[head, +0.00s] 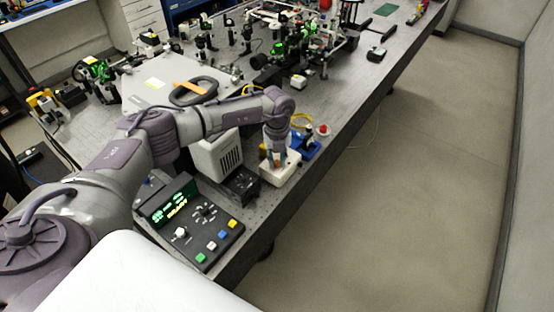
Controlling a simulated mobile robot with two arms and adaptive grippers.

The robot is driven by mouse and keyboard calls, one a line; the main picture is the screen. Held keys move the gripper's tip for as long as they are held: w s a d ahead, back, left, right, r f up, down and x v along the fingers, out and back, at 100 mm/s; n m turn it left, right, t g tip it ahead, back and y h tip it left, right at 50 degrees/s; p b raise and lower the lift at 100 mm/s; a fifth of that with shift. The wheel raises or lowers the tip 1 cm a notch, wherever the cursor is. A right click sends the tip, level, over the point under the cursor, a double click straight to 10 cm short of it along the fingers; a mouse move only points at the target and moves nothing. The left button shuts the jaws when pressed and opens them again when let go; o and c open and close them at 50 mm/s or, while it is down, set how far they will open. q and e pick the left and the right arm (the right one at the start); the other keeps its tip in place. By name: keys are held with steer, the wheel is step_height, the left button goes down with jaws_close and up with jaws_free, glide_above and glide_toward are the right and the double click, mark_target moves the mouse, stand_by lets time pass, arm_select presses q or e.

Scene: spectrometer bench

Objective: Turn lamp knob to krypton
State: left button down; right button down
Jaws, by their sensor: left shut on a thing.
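My left arm reaches across the bench from the left. My left gripper (278,158) points down over a small white box (290,173) at the bench's near right edge. The fingers are shut on what appears to be the lamp knob on top of that box. The knob and any lettering around it are hidden by the fingers or too small to read, so I cannot tell which lamp it points to. My right gripper is not in view.
A black control panel (216,229) with a green display and coloured buttons stands nearer me. A white vented housing (215,155) is left of the gripper. A blue holder (307,147) and a red button (323,129) lie just beyond. Optics crowd the far bench; the floor at right is clear.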

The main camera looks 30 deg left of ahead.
arm_select(q)
steer(key=m+b, duration=0.4)
steer(key=shift+f+m, duration=0.2)
steer(key=shift+m, duration=0.2)
steer(key=m+b, duration=0.4)
steer(key=m, duration=0.1)
steer(key=shift+w+b, duration=0.1)
steer(key=shift+b, duration=0.3)
steer(key=m+b, duration=0.3)
steer(key=m, duration=0.2)
steer(key=shift+r, duration=0.1)
steer(key=m+b, duration=0.2)
steer(key=m, duration=0.1)
steer(key=shift+r+m+b, duration=0.15)
steer(key=shift+m+b, duration=0.4)
steer(key=shift+m, duration=0.35)
steer(key=c, duration=1)
jaws_free()
